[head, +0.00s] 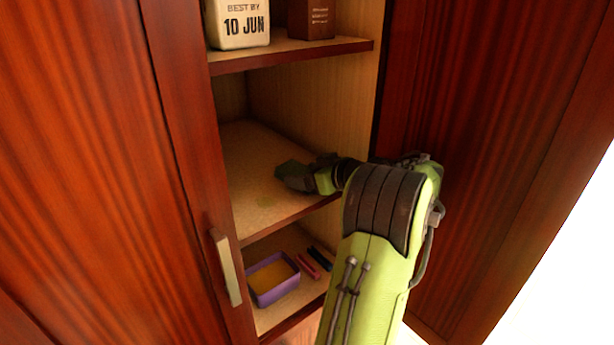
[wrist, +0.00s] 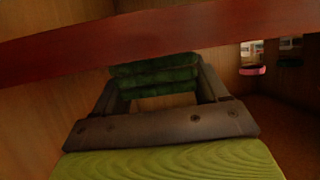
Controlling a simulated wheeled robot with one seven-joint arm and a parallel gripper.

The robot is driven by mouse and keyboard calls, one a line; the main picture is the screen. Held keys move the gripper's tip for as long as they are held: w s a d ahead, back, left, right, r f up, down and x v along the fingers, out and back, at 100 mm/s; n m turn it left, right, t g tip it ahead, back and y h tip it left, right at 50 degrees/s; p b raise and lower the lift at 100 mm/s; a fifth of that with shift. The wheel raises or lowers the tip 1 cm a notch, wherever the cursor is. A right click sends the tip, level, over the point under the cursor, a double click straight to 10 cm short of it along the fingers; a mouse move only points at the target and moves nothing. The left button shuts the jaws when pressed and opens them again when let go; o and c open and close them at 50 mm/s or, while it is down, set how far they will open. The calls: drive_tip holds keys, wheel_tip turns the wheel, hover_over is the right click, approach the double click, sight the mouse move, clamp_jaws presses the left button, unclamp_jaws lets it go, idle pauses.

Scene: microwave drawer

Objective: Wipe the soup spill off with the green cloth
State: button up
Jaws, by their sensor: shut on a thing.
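My gripper (head: 298,176) is inside the cabinet, low over the middle shelf (head: 250,145). It is shut on the dark green cloth (head: 290,176). In the wrist view the folded cloth (wrist: 153,78) sits between the two fingers of my gripper (wrist: 156,84). A faint greenish patch, which looks like the soup spill (head: 265,200), lies on the shelf just left of and nearer than the cloth. I cannot tell whether the cloth touches the shelf. The cloth and gripper hide part of the shelf behind them.
The upper shelf (head: 290,55) holds a "BEST BY 10 JUN" container (head: 240,24) and a brown box (head: 312,18). The lower shelf holds a purple tray (head: 272,290) and pens (head: 308,266). A red-brown board edge (wrist: 160,28) crosses the wrist view close by. The middle shelf's left side is clear.

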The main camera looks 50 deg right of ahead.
sight(259, 207)
drive_tip(key=shift+w+a+f+b, duration=0.1)
drive_tip(key=shift+w+a+b, duration=0.15)
drive_tip(key=shift+a+b, duration=0.45)
drive_tip(key=shift+w+a+f+b, duration=0.1)
drive_tip(key=shift+w+a+b, duration=0.25)
drive_tip(key=shift+a, duration=0.65)
drive_tip(key=shift+w+a+f+b, duration=0.1)
drive_tip(key=shift+w+a+b, duration=0.05)
drive_tip(key=shift+a+b, duration=0.6)
drive_tip(key=shift+w+a+r+b, duration=0.1)
drive_tip(key=shift+w+a+b, duration=0.2)
drive_tip(key=shift+a, duration=0.45)
drive_tip(key=shift+w+a+r+b, duration=0.1)
drive_tip(key=shift+a+b, duration=0.35)
drive_tip(key=shift+a, duration=0.3)
drive_tip(key=shift+w+a+r+b, duration=0.1)
drive_tip(key=shift+w+a+b, duration=0.2)
drive_tip(key=shift+a, duration=0.45)
drive_tip(key=shift+w+a+f+b, duration=0.2)
drive_tip(key=shift+a+b, duration=0.35)
drive_tip(key=shift+a, duration=0.25)
drive_tip(key=shift+w+a+f+b, duration=0.1)
drive_tip(key=shift+w+a+b, duration=0.05)
drive_tip(key=shift+a+b, duration=0.55)
drive_tip(key=shift+a, duration=0.1)
wheel_tip(259, 207, up, 6)
drive_tip(key=p, duration=0.5)
drive_tip(key=shift+r, duration=0.15)
